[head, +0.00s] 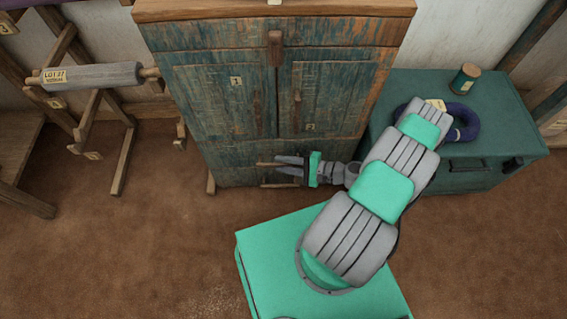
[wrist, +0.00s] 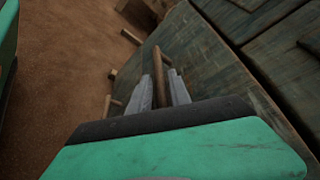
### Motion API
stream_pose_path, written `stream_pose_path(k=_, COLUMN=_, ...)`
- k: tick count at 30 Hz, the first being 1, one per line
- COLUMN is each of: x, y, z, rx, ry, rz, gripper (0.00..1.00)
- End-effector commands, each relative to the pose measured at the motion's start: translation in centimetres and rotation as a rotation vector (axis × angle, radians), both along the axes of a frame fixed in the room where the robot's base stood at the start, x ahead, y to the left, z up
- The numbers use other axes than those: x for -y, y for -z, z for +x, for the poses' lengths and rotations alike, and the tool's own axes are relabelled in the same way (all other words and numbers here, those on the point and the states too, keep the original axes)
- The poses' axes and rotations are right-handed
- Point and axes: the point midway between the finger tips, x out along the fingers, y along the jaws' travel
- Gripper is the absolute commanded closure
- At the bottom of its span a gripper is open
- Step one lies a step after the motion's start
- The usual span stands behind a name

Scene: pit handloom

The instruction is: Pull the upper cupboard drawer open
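The cupboard (head: 232,125) is a worn blue-green wooden cabinet with a brown top. Its lower front carries two horizontal wooden bar handles, one above the other. The upper bar handle (head: 266,164) shows just left of my gripper (head: 288,166), and the lower one (head: 272,185) is beneath it. In the wrist view the upper bar (wrist: 159,72) runs between my two fingers (wrist: 161,90), which lie close on both sides of it with hardly any gap. The lower bar (wrist: 115,101) is to the left there. The drawer front is partly hidden by my gripper, and no opening shows.
A green chest (head: 510,135) stands right of the cupboard, with a dark blue ring (head: 465,122) and a small tin (head: 466,78) on it. A wooden stand with a grey roller (head: 100,76) is at the left. The brown floor (head: 130,240) in front is clear.

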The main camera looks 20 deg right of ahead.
Motion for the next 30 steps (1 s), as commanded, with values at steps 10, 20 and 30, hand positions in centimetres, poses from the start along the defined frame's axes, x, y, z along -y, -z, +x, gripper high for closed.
stream_pose_path(k=10, x=0.02, y=0.01, z=-0.01, rx=0.0, ry=0.0, rz=0.0, gripper=1.0)
stream_pose_path(k=20, x=0.03, y=0.02, z=-0.02, rx=-0.001, ry=-0.001, rz=-0.001, gripper=1.0)
stream_pose_path(k=30, x=0.04, y=0.03, z=-0.02, rx=-0.001, ry=-0.001, rz=-0.001, gripper=1.0)
